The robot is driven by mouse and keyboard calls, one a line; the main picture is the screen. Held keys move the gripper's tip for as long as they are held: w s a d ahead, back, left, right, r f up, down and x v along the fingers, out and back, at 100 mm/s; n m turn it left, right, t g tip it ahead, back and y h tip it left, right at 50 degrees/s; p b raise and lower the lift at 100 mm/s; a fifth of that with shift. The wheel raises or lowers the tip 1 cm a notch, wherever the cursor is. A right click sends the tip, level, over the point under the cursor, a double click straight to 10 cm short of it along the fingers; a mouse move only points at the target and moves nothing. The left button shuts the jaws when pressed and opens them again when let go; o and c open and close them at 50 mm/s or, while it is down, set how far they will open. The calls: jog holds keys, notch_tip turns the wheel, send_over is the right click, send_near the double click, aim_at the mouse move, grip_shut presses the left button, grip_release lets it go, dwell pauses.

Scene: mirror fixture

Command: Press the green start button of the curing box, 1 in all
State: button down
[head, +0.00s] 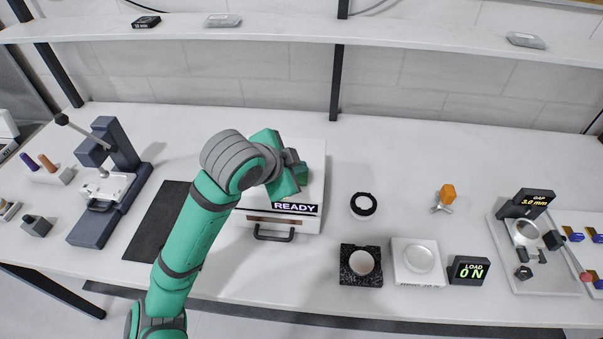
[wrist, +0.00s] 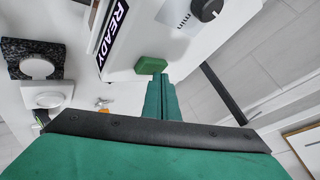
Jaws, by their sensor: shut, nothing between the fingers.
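The curing box (head: 254,219) is white, with a front handle and a lit READY display (head: 294,207), and stands on the bench in the head view. Its green start button (wrist: 150,65) is a raised block on the white face beside the READY display in the wrist view. My gripper (wrist: 160,78) is shut and empty, its green fingertips at the button's near edge in that picture. I cannot tell whether they touch it. In the head view my gripper (head: 301,173) is over the box, just above the display, and I cannot tell the button apart from the green fingers there.
A dark knob (wrist: 206,9) stands on the box beyond the button. A black ring (head: 363,206), a black block (head: 360,266), a white dish fixture (head: 419,259) and a load readout (head: 468,271) are to the right. A lever press (head: 110,180) is left. A shelf (head: 250,30) runs behind.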

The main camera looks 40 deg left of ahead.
aim_at(299, 178)
jog(key=shift+f, duration=0.45)
dwell(0.3)
jog(key=shift+r, duration=0.95)
jog(key=shift+r, duration=2.5)
